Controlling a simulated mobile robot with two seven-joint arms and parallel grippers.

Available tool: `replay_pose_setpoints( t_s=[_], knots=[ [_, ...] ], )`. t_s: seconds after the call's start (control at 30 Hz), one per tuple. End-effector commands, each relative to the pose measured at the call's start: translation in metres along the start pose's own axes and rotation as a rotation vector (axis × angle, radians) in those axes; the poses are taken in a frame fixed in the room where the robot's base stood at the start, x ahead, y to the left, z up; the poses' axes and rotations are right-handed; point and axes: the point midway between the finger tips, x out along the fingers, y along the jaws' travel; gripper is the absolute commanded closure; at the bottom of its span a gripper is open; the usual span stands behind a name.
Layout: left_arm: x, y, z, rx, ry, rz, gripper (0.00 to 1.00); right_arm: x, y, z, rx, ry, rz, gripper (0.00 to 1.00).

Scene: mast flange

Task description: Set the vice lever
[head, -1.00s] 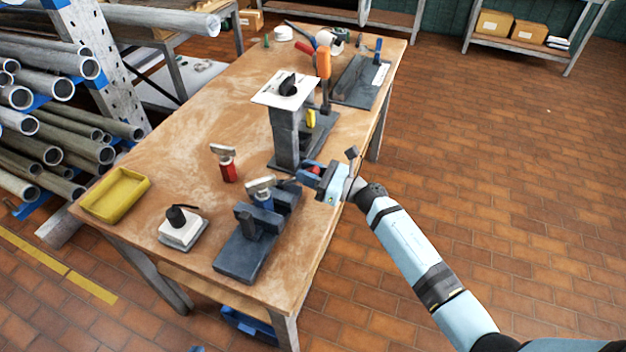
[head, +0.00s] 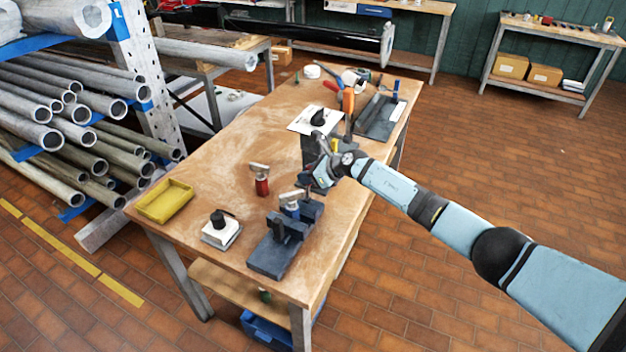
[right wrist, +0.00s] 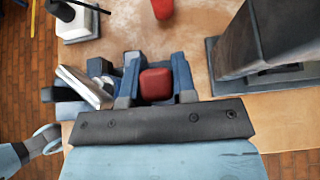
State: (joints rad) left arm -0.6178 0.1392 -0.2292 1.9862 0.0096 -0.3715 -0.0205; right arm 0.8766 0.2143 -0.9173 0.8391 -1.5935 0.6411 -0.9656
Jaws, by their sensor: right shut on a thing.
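The dark grey-blue vice (head: 270,258) is fixed near the bench's front edge in the head view. A red block-shaped grip (right wrist: 156,84), apparently the lever's end, sits between my right gripper's two blue fingers in the right wrist view. My right gripper (head: 308,181) is shut on it, beside the far end of the vice. The rest of the lever is hidden by the fingers and the vice. My left gripper is not in view.
A red one (head: 261,181), a white block with a black knob (head: 221,232) and a yellow tray (head: 164,201) are left.

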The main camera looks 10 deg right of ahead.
Motion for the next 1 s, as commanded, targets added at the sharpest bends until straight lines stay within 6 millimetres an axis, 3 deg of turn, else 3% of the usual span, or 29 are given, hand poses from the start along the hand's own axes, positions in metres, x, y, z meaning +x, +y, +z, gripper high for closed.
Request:
replay_pose_setpoints(
  t_s=[0.2,0.73,0.77,0.87,1.0],
  knots=[
    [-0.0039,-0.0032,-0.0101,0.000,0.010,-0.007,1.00,0.0066,-0.0017,0.0057,-0.002,0.072,0.000,1.00],
    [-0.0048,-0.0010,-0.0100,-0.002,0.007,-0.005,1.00,0.0101,-0.0012,0.0056,-0.001,0.096,0.002,1.00],
    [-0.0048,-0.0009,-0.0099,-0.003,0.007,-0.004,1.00,0.0101,-0.0011,0.0056,-0.001,0.096,0.002,0.72],
    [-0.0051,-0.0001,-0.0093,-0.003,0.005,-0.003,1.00,0.0101,-0.0011,0.0058,-0.001,0.095,0.002,0.49],
    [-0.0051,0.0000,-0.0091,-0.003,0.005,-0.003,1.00,0.0101,-0.0010,0.0059,0.000,0.095,0.002,0.49]
  ],
)
